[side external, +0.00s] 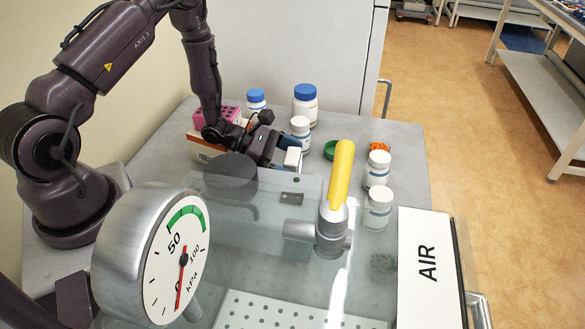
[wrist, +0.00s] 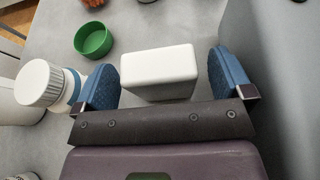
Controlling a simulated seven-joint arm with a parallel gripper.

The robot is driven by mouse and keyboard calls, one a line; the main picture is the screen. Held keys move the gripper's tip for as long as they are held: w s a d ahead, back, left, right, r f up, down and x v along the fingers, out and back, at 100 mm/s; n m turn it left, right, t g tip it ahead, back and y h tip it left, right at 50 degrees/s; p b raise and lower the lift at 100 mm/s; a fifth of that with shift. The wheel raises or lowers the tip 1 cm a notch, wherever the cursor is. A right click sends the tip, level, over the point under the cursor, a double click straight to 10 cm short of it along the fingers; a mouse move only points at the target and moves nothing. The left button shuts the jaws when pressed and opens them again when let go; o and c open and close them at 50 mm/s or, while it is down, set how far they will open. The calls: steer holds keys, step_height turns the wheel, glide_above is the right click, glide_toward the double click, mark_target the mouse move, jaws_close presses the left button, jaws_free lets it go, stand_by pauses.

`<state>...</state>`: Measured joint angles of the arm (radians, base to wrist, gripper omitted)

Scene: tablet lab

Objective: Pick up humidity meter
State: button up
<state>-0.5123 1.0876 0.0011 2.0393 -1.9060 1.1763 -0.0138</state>
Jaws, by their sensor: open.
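A plain white block (wrist: 158,72), which I take to be the humidity meter, lies on the grey bench in the wrist view. I see no display or marking on it. My gripper (wrist: 163,82) is open, with one blue finger to the left of the block and one to the right. There is a gap on each side, wider at the right, and the block's near edge is close to the dark gripper bar. In the side external view, the white block (side external: 293,158) shows at my gripper (side external: 287,148), partly hidden by the fingers.
A white bottle (wrist: 40,84) stands close outside my left finger. A green cap (wrist: 94,40) lies beyond it. Blue-capped bottles (side external: 305,105), a pink rack (side external: 230,114) and a carton (side external: 203,148) surround my gripper. A yellow valve handle (side external: 342,172) and gauge (side external: 178,262) stand in front.

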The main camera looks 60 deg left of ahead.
steer(key=shift+w+d+f, duration=0.2)
steer(key=shift+w+d, duration=0.1)
steer(key=shift+w, duration=0.05)
steer(key=c, duration=1)
steer(key=shift+r, duration=0.15)
